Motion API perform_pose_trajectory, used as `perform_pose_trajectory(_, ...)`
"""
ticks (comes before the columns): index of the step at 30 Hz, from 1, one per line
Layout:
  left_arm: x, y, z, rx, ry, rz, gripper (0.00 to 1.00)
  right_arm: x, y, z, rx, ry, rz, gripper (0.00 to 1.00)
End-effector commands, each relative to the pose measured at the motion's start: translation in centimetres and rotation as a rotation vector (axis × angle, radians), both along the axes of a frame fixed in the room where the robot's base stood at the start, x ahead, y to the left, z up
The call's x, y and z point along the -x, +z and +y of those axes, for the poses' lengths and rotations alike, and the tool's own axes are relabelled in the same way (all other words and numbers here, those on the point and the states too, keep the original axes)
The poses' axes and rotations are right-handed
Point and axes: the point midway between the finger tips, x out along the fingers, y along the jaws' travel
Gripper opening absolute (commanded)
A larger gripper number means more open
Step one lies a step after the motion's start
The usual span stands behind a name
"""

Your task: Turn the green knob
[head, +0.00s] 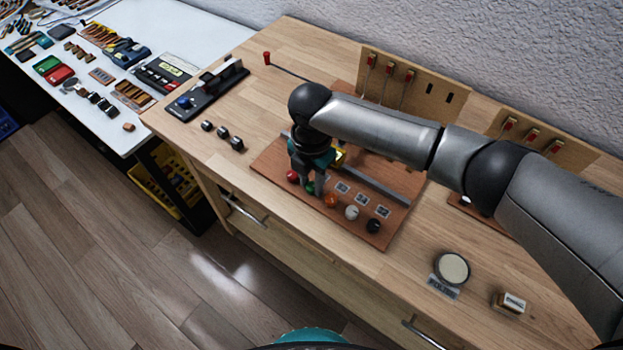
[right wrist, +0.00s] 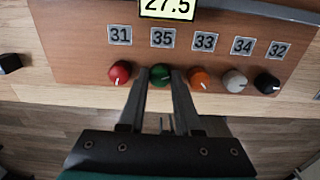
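The green knob (right wrist: 161,74) sits in a row of knobs on a wooden panel (head: 272,158), under the label 35. Its white mark points toward the bottom of the right wrist view. My right gripper (right wrist: 161,78) has one finger on each side of it, and both fingers appear to touch it. In the head view the right gripper (head: 309,186) reaches down over the row and partly hides the green knob (head: 310,188). A display (right wrist: 168,8) above the knobs reads 27.5. My left gripper is not in view.
The red knob (right wrist: 120,72) and orange knob (right wrist: 200,77) stand close on either side. White (right wrist: 235,80) and black (right wrist: 267,82) knobs are further right. A metal rail (head: 378,185) crosses the panel. A round disc (head: 452,268) lies on the wooden bench at right.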

Motion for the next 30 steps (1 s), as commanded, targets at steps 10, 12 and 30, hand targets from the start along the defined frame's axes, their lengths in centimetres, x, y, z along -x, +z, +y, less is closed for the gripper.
perform_pose_trajectory(10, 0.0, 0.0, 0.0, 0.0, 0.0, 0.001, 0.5, 0.0, 0.0, 0.0, 0.001, -0.001, 0.001, 0.0)
perform_pose_trajectory(12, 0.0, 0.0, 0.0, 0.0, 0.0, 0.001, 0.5, 0.0, 0.0, 0.0, 0.001, -0.001, 0.001, 0.0)
perform_pose_trajectory(30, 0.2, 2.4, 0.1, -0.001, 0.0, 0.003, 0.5, 0.1, 0.4, 0.0, 0.0, -0.172, 0.004, 0.0)
